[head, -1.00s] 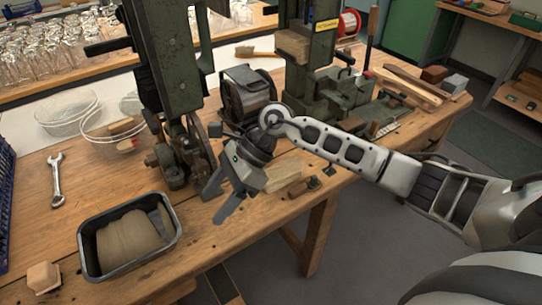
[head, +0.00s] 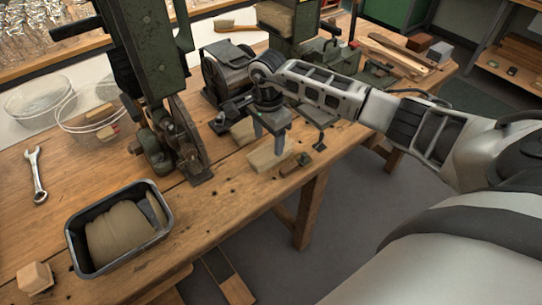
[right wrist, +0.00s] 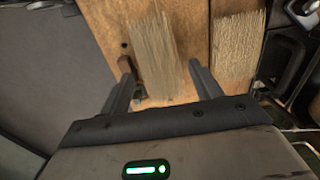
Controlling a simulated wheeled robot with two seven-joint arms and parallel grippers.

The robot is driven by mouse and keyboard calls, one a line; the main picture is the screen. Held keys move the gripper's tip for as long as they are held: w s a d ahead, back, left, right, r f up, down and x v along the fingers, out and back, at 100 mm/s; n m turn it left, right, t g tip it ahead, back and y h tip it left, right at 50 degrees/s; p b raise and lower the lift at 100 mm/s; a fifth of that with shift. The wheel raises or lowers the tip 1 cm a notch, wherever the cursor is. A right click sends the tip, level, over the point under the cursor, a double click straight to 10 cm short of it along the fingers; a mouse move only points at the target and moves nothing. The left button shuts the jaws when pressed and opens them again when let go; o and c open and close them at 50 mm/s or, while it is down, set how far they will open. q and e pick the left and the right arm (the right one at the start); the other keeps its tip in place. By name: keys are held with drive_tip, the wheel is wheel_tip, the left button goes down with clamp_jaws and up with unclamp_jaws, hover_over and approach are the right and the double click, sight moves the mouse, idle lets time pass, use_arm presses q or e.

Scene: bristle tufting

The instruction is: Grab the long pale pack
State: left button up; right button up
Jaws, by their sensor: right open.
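A long pale bristle pack (head: 268,160) lies on the wooden bench near its front edge. In the right wrist view the long pack (right wrist: 152,50) lies between the lines of my two fingers. My right gripper (head: 270,138) is open, points down and is above this pack. It also shows open in the right wrist view (right wrist: 160,70), with nothing held. A second, shorter-looking pack (right wrist: 238,45) lies beside it to the right; it also shows in the head view (head: 243,131), partly behind the gripper. My left gripper is not in view.
A dark metal tray (head: 78,262) holds a pale bundle at the lower left. A green machine (head: 160,60) stands close left of the gripper. A small brown block (head: 295,164) lies by the pack.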

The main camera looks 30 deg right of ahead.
sight(271, 149)
drive_tip(key=shift+f, duration=0.5)
drive_tip(key=f+b, duration=0.3)
drive_tip(key=f, duration=0.1)
drive_tip(key=shift+s+d, duration=0.15)
drive_tip(key=shift+d, duration=0.15)
drive_tip(key=shift+f, duration=0.3)
drive_tip(key=shift+r, duration=0.1)
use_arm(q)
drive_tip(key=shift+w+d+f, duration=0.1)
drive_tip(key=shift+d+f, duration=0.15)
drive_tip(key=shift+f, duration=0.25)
use_arm(e)
drive_tip(key=c, duration=1.1)
